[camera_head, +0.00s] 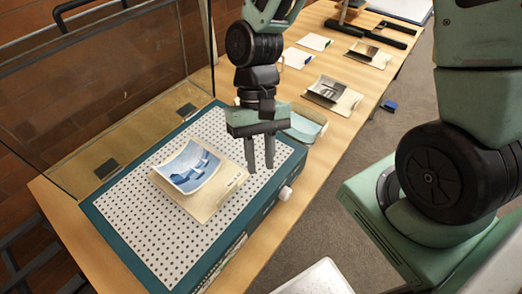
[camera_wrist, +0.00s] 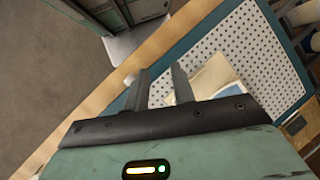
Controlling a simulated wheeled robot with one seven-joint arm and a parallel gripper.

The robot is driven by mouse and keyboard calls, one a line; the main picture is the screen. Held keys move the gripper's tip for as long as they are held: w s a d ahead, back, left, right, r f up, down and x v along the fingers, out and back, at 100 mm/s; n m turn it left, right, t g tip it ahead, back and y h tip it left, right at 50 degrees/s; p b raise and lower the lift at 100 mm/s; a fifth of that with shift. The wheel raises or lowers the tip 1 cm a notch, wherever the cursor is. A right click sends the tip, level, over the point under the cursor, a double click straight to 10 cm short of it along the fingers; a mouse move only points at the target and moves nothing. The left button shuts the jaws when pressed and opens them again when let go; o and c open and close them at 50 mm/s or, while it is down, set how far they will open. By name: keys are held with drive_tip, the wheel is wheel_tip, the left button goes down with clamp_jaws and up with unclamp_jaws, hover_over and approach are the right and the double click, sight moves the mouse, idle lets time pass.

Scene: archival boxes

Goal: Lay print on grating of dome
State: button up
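A curled print with a blue-and-white picture on a cream mount (camera_head: 190,168) lies on the white perforated grating (camera_head: 150,235) of the teal dome base (camera_head: 262,208). Its picture part bows upward at the edges. The clear dome lid (camera_head: 90,85) stands raised behind the base on the left. My gripper (camera_head: 260,168) points down above the grating's right side, beside the print. Its two fingers are apart with nothing between them. In the wrist view, part of the cream mount (camera_wrist: 212,74) shows beyond the fingers (camera_wrist: 160,85); the rest is hidden behind the gripper.
A pale blue and cream piece (camera_head: 305,127) lies just behind the base, partly hidden by my gripper. Other mounted prints (camera_head: 333,93) (camera_head: 369,54) and small white cards (camera_head: 297,58) lie farther along the wooden table. A white knob (camera_head: 285,193) sticks out from the base's front.

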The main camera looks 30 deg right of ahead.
drive_tip(key=s+a+r+n+t+h, duration=0.1)
drive_tip(key=s+a+r+n+t, duration=0.2)
drive_tip(key=s+r+n+t, duration=0.2)
wheel_tip(320, 180, up, 5)
drive_tip(key=s+n, duration=0.1)
drive_tip(key=n, duration=0.2)
drive_tip(key=shift+a+n+h, duration=0.15)
drive_tip(key=shift+n+h, duration=0.15)
drive_tip(key=shift+n, duration=0.1)
drive_tip(key=shift+f, duration=0.1)
idle(0.4)
